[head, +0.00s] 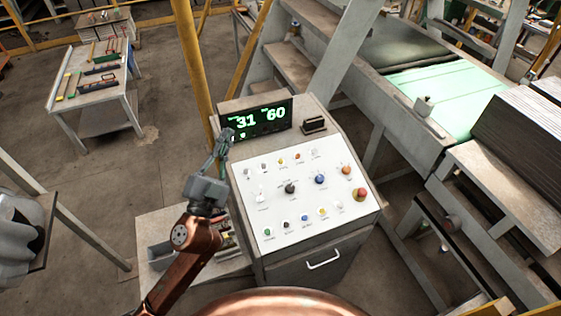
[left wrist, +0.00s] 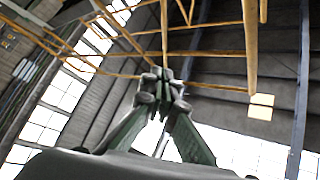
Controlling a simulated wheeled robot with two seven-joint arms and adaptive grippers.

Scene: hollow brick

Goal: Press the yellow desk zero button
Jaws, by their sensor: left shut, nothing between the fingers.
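The control desk (head: 285,247) has a white sloping panel (head: 272,222) with rows of small knobs and buttons. A yellow button (head: 322,212) sits in the bottom row, right of a blue one. A small yellow dot (head: 281,161) shows in the top row; the labels are too small to read. My left gripper (head: 226,134) is shut and empty, pointing up beside the desk's upper left corner, near the display, apart from the buttons. In the left wrist view its fingertips (left wrist: 163,88) meet, with only roof and windows behind. My right gripper is not in view.
A black display (head: 264,119) with green digits stands at the panel's top edge. A red mushroom button (head: 359,194) is at the panel's right. A yellow post (head: 192,70) rises behind my left gripper. A low table (head: 170,212) stands left of the desk.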

